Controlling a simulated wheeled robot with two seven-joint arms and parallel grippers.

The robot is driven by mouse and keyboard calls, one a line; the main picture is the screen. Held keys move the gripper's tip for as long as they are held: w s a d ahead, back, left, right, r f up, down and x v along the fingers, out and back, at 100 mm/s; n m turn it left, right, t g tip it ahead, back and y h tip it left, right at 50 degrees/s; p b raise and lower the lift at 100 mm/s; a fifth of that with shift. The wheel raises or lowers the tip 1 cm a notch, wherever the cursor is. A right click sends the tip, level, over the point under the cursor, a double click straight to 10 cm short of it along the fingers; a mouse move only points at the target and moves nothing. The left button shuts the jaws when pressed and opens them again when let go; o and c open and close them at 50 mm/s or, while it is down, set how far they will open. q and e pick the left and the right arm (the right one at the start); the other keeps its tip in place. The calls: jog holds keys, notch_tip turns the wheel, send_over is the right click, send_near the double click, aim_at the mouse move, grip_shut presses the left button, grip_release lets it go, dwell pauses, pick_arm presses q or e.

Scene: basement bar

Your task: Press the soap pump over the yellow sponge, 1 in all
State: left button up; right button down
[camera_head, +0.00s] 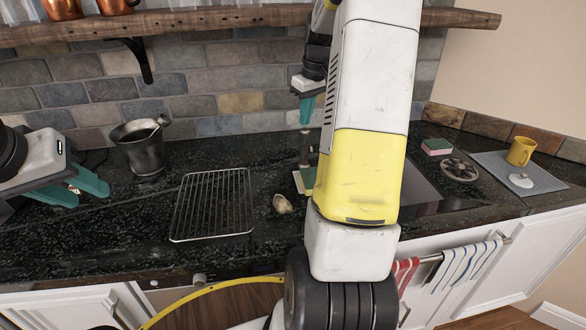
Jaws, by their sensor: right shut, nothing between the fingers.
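My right gripper (306,108) hangs with its teal fingers pointing down, shut and empty, behind my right arm. A dark upright object (304,150), probably the soap pump, stands just below the fingertips. Its details are unclear, and I cannot tell whether the fingertips touch its top. A yellowish and green piece (304,181), likely the yellow sponge, lies at its foot, partly hidden by my arm. My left gripper (82,189) is at the left above the counter, its teal fingers apart with nothing clearly between them.
A dark mortar with a pestle (143,150), a wire rack (212,205) and a small pale object (282,204) stand left of my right arm. A pink-green sponge (437,147), a round drain piece (459,170) and a yellow mug (521,151) are right. A shelf (200,20) hangs above.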

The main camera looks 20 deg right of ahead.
jog(key=shift+f, duration=0.1)
jog(key=shift+f, duration=1.35)
jog(key=shift+r, duration=1.35)
notch_tip(320, 180, up, 6)
dwell(0.3)
